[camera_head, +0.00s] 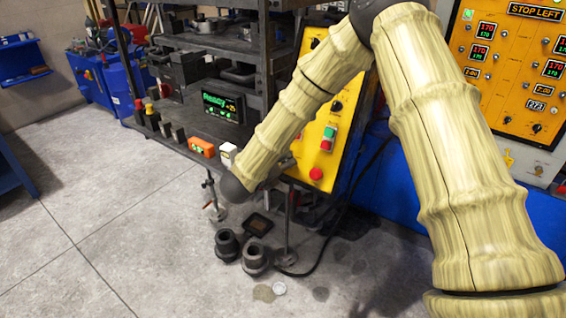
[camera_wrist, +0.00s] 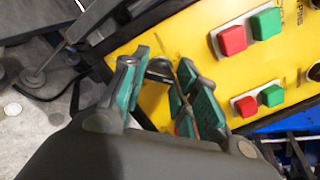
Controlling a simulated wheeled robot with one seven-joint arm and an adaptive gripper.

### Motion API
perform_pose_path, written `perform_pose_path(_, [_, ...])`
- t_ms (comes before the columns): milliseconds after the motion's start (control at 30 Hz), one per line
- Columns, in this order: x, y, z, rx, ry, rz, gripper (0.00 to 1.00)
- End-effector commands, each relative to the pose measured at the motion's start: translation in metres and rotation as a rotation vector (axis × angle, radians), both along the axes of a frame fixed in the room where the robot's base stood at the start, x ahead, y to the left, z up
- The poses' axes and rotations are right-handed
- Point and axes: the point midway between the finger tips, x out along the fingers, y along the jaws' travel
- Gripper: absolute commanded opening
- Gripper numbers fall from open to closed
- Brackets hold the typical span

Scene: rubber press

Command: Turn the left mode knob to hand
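The yellow control panel (camera_head: 350,150) stands behind my arm in the head view and fills much of the wrist view (camera_wrist: 205,70). In the wrist view, a dark, rounded knob (camera_wrist: 160,69) on the panel shows between my fingertips. My gripper (camera_wrist: 164,64) has its two green-padded fingers apart, one on each side of this knob. I cannot tell whether a pad touches it. The knob's lettering and pointer are not readable. In the head view my arm covers part of the panel, and my gripper cannot be made out clearly.
A red button (camera_wrist: 232,40) and a green button (camera_wrist: 266,23) sit right of my fingers, with another such pair below. A round red button (camera_head: 316,173) is low on the panel. A shelf rack (camera_head: 205,50) stands to the left. Floor at left is mostly clear.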

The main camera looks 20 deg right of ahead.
Motion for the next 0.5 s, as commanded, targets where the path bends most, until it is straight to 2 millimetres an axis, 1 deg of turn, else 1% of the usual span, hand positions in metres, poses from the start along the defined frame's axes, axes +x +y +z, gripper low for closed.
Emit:
perform_pose_path(33, [0.0, 0.0001, 0.0001, 0.0, 0.0, 0.0, 0.1])
perform_pose_path(67, [0.0, 0.0001, 0.0001, 0.0, 0.0, 0.0, 0.06])
perform_pose_path(300, [0.0001, 0.0001, 0.0002, -0.006, 0.007, 0.004, 0.06])
perform_pose_path(500, [0.0003, -0.0001, 0.0003, -0.045, 0.055, 0.026, 0.06])
